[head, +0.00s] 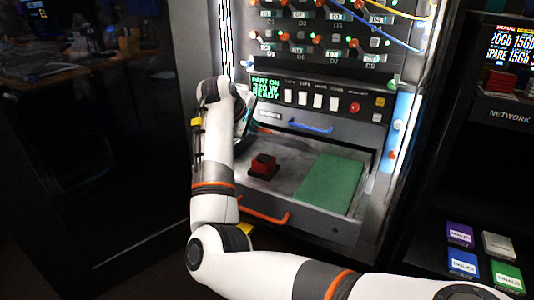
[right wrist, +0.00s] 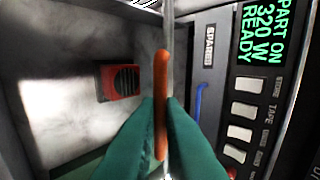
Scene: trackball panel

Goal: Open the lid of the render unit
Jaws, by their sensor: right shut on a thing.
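The render unit is an open drawer-like grey tray (head: 283,182) below the control panel, with an orange handle (head: 263,215) on its front. My right gripper (head: 244,112) is at the tray's back left corner, just below the green screen; its fingers are largely hidden there by my arm. In the right wrist view its green fingers (right wrist: 160,110) are shut on an orange bar (right wrist: 161,85), which lies along a thin grey edge that I take for the lid. How far the lid is raised I cannot tell. My left gripper is not in view.
A red block (head: 263,165) and a green pad (head: 329,182) lie in the tray. A closed drawer with a blue handle (head: 311,128) sits above. The green screen (head: 265,88) and white switches (head: 318,101) are close to the gripper. Cables (head: 395,40) hang higher up.

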